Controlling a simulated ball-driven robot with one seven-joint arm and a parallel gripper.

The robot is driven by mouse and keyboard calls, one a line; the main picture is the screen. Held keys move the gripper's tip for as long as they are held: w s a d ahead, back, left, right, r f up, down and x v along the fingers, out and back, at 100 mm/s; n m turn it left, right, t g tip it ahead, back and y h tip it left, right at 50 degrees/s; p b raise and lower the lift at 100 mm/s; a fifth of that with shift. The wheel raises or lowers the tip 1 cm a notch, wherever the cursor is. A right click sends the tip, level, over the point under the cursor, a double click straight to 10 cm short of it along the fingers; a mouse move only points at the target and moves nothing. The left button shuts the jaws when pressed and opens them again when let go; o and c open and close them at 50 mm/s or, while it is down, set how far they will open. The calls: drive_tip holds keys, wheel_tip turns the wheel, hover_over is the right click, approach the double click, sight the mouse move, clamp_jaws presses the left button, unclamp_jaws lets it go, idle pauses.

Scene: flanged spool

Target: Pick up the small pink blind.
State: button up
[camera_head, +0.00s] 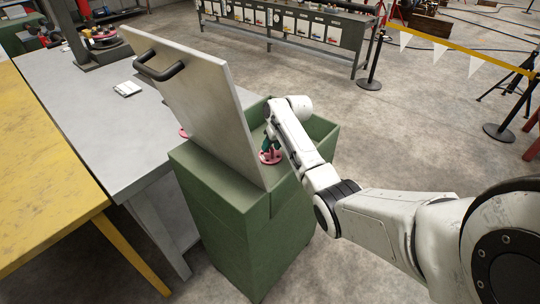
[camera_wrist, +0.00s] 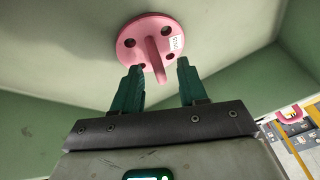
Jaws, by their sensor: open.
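The small pink blind (camera_wrist: 132,40) is a round disc with several holes, a small white label and a raised pink handle. In the wrist view it lies flat on a pale green surface. It also shows in the head view (camera_head: 265,159), inside the green cabinet top and partly hidden by my gripper. My gripper (camera_wrist: 158,74) is open, with its two green fingers on either side of the handle in the picture and a gap on both sides. It also shows over the blind in the head view (camera_head: 267,139). I cannot tell how deep the fingertips reach.
The green cabinet (camera_head: 232,235) has raised walls around the blind and a tall grey lid (camera_head: 200,90) standing open at the left. Another pink piece (camera_wrist: 289,116) lies beyond the wall, on the grey table (camera_head: 75,95). Open floor lies behind the cabinet.

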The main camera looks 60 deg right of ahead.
drive_tip(key=shift+f, duration=0.1)
clamp_jaws()
idle(0.3)
drive_tip(key=shift+w, duration=0.1)
